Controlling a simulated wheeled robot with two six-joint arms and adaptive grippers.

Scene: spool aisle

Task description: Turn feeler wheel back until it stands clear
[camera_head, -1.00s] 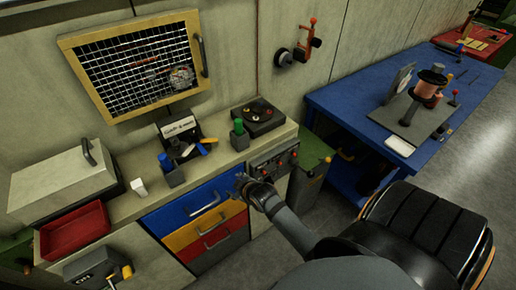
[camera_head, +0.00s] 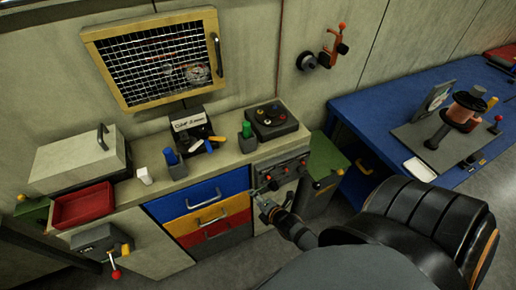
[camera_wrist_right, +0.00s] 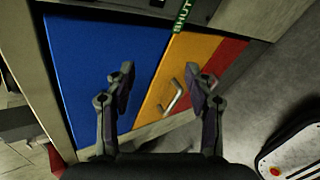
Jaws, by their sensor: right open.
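No part is labelled as the feeler wheel, so I cannot tell for sure which it is. A small black wheel (camera_head: 306,62) sits on the wall beside an orange bracket (camera_head: 331,55) with a red knob. On the blue table, a copper-coloured spool (camera_head: 466,108) stands on a grey plate (camera_head: 425,140). My right gripper (camera_head: 266,203) is in front of the cabinet's control panel, well below and apart from the wall wheel. In the right wrist view, its fingers (camera_wrist_right: 163,85) are spread and empty before the coloured drawers. My left gripper is out of view.
The cabinet has blue (camera_head: 200,196), yellow and red drawers, all shut. The blue table (camera_head: 375,105) is at the right; grey floor shows between.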

